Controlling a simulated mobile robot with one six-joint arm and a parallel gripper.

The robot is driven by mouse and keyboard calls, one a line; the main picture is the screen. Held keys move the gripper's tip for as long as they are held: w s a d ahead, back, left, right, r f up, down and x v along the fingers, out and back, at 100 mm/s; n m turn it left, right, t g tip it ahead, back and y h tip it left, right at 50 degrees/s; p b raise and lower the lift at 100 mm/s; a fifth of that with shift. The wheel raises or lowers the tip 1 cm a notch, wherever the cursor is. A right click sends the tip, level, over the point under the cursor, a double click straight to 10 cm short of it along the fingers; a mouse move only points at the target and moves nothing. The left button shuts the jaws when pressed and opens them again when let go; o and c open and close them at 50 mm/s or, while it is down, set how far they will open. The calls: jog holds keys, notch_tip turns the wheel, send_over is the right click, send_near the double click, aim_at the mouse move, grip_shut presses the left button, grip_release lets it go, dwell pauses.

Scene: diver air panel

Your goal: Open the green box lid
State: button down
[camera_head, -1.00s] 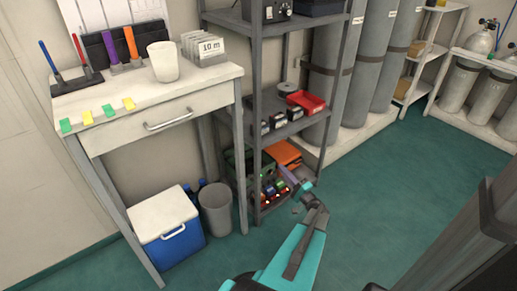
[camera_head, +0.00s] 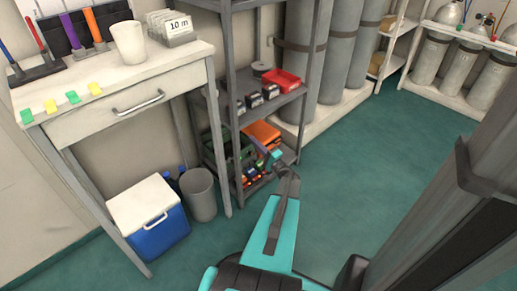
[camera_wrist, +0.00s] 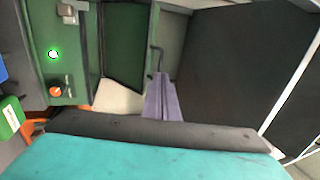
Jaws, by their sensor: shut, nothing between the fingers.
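The green box (camera_head: 229,141) sits low on the grey shelf rack in the head view, partly hidden by a rack post and my gripper. In the wrist view, the green box (camera_wrist: 45,30) fills the upper left. It has a lit green spot, an orange knob (camera_wrist: 56,91) and metal latch-like parts. A darker green panel (camera_wrist: 125,45) lies beside it; I cannot tell whether it is the lid or the inside. My gripper (camera_wrist: 160,78) has purple fingers, shut and empty. Their tips are close to a thin dark bar (camera_wrist: 156,60); contact cannot be told.
An orange item (camera_head: 262,132) and small coloured things share the low shelf. A red bin (camera_head: 282,80) is on the shelf above. A grey bucket (camera_head: 199,195) and blue cooler (camera_head: 158,232) stand left of the rack. The green floor (camera_head: 340,160) on the right is clear.

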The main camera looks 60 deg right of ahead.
jog(key=b+x, duration=0.2)
jog(key=x, duration=0.6)
dwell(0.4)
